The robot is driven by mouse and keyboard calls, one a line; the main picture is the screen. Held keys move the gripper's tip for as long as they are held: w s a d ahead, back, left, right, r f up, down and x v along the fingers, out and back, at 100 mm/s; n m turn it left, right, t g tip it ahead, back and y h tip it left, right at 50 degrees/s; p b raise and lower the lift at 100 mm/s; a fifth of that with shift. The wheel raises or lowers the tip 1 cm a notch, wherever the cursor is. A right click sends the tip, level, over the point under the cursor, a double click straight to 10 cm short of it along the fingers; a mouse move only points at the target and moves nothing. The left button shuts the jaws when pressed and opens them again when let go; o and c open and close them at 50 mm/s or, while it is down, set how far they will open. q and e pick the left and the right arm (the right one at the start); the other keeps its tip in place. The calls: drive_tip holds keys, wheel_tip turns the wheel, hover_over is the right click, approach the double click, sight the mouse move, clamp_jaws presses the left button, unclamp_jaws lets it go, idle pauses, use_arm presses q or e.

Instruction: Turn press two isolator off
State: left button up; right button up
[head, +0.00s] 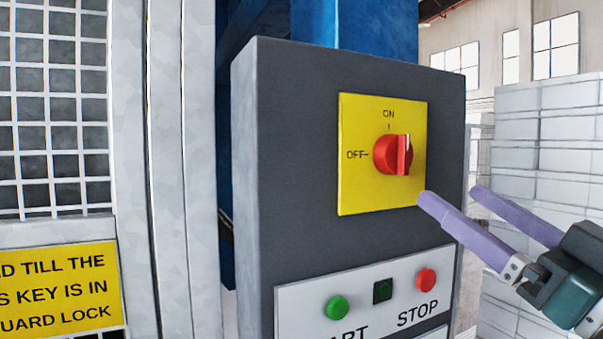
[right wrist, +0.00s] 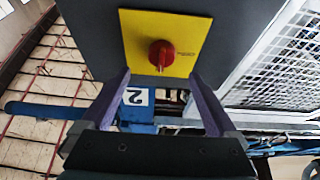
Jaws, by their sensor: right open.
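The isolator is a red rotary knob (head: 392,155) on a yellow plate (head: 365,190) on a dark grey control box (head: 300,150). Its raised handle stands upright with a white mark at the top, on the ON side; OFF is printed to the left. The knob also shows in the right wrist view (right wrist: 161,54), between and beyond the fingertips. My right gripper (head: 451,194) is open and empty, with purple fingers, at the lower right of the plate and apart from the knob. My left gripper is not in view.
Below the plate are a green START button (head: 337,307) and a red STOP button (head: 426,280). A mesh guard (head: 60,130) with a yellow sign (head: 60,290) stands at the left. A label reading 2 (right wrist: 136,97) shows in the right wrist view.

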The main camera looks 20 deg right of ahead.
sight(407, 164)
drive_tip(key=p+x, duration=0.2)
drive_tip(key=x, duration=0.2)
drive_tip(key=p+x, duration=0.2)
drive_tip(key=x, duration=0.2)
drive_tip(key=shift+s+a+r, duration=0.15)
drive_tip(key=shift+a+r, duration=0.05)
drive_tip(key=shift+a, duration=0.05)
drive_tip(key=shift+w+r+p, duration=0.1)
drive_tip(key=shift+w+p, duration=0.25)
drive_tip(key=shift+w, duration=0.35)
drive_tip(key=shift+c, duration=0.3)
drive_tip(key=c, duration=1.3)
